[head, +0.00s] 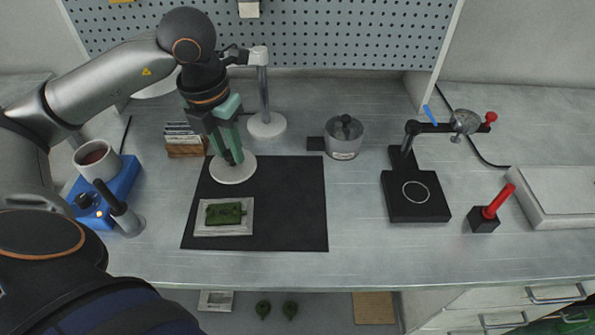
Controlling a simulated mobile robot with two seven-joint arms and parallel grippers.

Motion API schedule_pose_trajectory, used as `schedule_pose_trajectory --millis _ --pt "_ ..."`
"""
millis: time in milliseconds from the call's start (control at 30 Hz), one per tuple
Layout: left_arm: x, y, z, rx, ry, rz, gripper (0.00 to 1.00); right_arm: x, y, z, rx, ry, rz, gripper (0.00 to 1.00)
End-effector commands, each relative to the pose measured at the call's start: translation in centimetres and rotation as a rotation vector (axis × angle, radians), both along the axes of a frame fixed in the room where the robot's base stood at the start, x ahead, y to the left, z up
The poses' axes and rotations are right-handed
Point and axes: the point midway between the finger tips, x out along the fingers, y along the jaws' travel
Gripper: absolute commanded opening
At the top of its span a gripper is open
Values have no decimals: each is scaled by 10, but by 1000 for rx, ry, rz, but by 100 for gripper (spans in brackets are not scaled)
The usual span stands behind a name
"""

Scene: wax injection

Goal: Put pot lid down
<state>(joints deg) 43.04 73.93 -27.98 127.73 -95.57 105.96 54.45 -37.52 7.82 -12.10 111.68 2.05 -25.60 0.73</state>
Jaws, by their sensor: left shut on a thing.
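The pot lid (233,172) is a pale round disc over the upper left part of the black mat (290,200). My left gripper (231,157) comes down from above and is shut on the lid's dark knob, which is mostly hidden by the fingers. The lid looks level; I cannot tell whether it touches the mat. The open wax pot (97,166), pale with reddish-brown content, stands in a blue heater (118,188) at the left. My right gripper is not in view.
A green piece (225,213) lies on a grey frame (223,231) on the mat. A lamp base (267,125) stands close behind the lid, and a wooden card holder (187,149) left of it. A metal container (343,152) is further right. The mat's right half is clear.

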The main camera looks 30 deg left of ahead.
Motion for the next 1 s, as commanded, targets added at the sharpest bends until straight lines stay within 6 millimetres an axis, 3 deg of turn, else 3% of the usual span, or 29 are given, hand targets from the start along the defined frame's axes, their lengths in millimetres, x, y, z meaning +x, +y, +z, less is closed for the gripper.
schedule_pose_trajectory --millis 167,467,600,733,1000 --pt "19 -7 -7 -6 1 -2 0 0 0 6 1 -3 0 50" --pt "87 -27 -38 -5 2 0 0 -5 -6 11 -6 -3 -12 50" --pt "108 -32 -68 -3 5 0 0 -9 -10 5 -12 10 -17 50" --pt "122 -35 -85 -1 3 0 0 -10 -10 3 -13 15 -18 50" --pt "135 -39 -102 0 2 0 0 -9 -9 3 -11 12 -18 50"
